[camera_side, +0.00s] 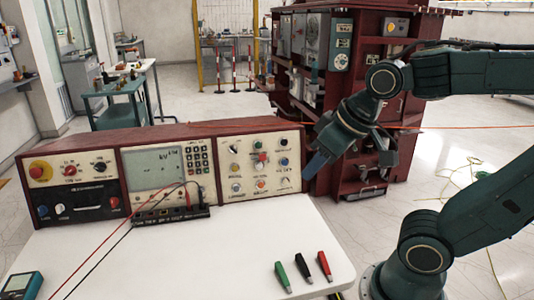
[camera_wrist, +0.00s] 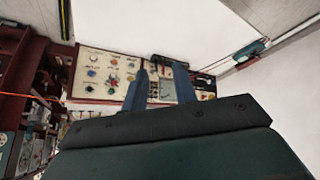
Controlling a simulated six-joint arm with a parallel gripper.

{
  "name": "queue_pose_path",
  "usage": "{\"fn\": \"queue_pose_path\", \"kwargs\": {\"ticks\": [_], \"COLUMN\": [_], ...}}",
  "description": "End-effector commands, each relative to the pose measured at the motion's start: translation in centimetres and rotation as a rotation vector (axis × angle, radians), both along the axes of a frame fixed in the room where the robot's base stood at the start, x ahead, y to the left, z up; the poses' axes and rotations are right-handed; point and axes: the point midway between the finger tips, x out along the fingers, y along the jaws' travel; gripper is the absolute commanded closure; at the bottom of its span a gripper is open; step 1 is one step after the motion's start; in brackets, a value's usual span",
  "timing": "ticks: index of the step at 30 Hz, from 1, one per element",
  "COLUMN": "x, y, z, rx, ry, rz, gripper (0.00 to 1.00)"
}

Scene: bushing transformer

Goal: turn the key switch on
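A dark red control console (camera_side: 160,133) stands on a white table. Its right panel (camera_side: 247,172) carries several small knobs, buttons and switches. The same panel shows in the wrist view (camera_wrist: 97,72), left of my fingers. I cannot tell which of these small controls is the key switch. My gripper (camera_side: 312,168) is just right of the right panel's edge in the side view, with blue fingers pointing down and left. In the wrist view my gripper (camera_wrist: 161,82) has its two fingers apart with nothing between them. The fingers partly cover the console's middle section there.
A meter screen (camera_side: 155,167) fills the console's middle, with red and black cables running from a small box (camera_side: 172,215) below it. Several colored probes (camera_side: 303,268) lie on the white table (camera_side: 220,265). A dark red cabinet (camera_side: 345,120) stands behind my gripper.

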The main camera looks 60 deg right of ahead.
Motion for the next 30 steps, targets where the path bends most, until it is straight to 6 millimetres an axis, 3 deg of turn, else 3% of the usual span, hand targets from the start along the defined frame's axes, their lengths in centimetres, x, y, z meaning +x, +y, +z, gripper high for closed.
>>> {"fn": "queue_pose_path", "kwargs": {"ticks": [15, 30], "x": [10.9, 19.8], "y": [-5.8, -11.3], "z": [-1.6, -5.2], "rx": [-0.141, -0.386], "ry": [-0.085, -0.183], "rz": [-0.229, -0.341], "gripper": [0.72, 0.72]}}
